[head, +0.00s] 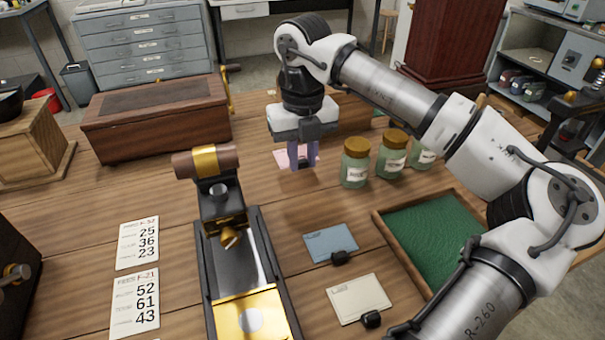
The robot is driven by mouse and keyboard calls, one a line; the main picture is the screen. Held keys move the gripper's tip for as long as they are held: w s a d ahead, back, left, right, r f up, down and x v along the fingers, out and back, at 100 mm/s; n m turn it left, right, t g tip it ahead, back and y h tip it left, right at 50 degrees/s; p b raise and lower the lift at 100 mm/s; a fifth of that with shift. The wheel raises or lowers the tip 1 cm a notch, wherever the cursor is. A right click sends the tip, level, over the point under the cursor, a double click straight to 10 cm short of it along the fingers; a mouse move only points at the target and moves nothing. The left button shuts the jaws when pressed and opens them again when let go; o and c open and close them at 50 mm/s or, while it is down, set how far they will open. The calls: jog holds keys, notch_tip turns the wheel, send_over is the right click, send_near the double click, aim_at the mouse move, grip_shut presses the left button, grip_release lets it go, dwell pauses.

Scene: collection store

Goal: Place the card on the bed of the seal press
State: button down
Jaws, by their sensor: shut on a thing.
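My gripper (304,163) points down over the far middle of the table, shut on the pink card (284,157). The fingers cover part of the card, and I cannot tell whether it is lifted off the wood. The seal press (222,207) stands nearer and to the left, with a brown and gold top bar. Its bed runs toward the front, with a gold plate (234,325) bearing a pale round spot; no card lies on it. A blue card (327,242) and a cream card (355,297), each with a black block at its edge, lie right of the press.
Several lidded jars (356,166) stand right of my gripper. A green-lined tray (387,228) lies at the right. Two printed number cards (138,243) lie left of the press. A wooden chest (157,124) stands at the back left. Bare wood lies between my gripper and the press.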

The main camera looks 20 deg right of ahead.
aim_at(303, 169)
jog(key=shift+f, duration=2.55)
jog(key=c, duration=1.3)
grip_release()
jog(key=shift+o, duration=0.2)
